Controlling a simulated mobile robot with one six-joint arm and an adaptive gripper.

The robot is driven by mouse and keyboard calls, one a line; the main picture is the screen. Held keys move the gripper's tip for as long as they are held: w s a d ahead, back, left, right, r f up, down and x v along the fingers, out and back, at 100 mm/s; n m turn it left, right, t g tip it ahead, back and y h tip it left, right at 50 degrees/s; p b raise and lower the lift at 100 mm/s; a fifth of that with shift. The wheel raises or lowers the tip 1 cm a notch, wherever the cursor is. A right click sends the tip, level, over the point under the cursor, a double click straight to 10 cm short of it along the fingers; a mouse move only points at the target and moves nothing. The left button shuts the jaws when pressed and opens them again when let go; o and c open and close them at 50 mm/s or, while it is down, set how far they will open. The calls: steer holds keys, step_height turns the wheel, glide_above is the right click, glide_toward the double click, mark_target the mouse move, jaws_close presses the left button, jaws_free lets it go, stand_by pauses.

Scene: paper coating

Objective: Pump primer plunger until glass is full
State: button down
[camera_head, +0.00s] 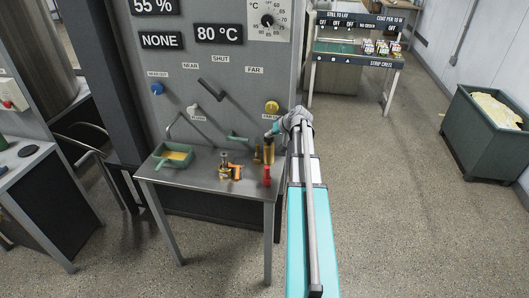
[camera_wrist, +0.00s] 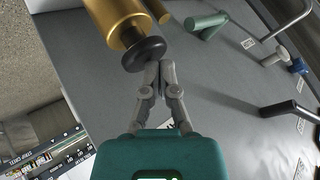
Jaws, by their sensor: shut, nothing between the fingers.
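A brass cylinder (camera_wrist: 118,22) with a round black knob (camera_wrist: 145,55) on a short stem, seemingly the primer plunger, shows at the top of the wrist view. My gripper (camera_wrist: 160,66) is shut and empty, its fingertips together right beside the knob's edge. I cannot tell whether they touch it. In the head view, my gripper (camera_head: 271,132) is over the right back of the small metal table, just above the brass body (camera_head: 268,153). I cannot make out the glass or its fill level in either view.
The metal table (camera_head: 205,186) also holds a green tray (camera_head: 173,157) with yellowish contents, a brass fitting (camera_head: 225,170) and a red-topped piece (camera_head: 267,176). A grey panel (camera_head: 225,75) with levers and knobs stands behind. Open floor lies to the right, with a green bin (camera_head: 470,135).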

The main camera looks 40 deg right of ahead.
mark_target(270, 139)
steer(key=shift+f, duration=0.15)
steer(key=shift+r, duration=0.2)
steer(key=shift+r+p, duration=1.55)
steer(key=shift+p, duration=0.1)
step_height(270, 139, up, 6)
steer(key=p, duration=0.6)
steer(key=shift+a, duration=0.1)
stand_by(0.8)
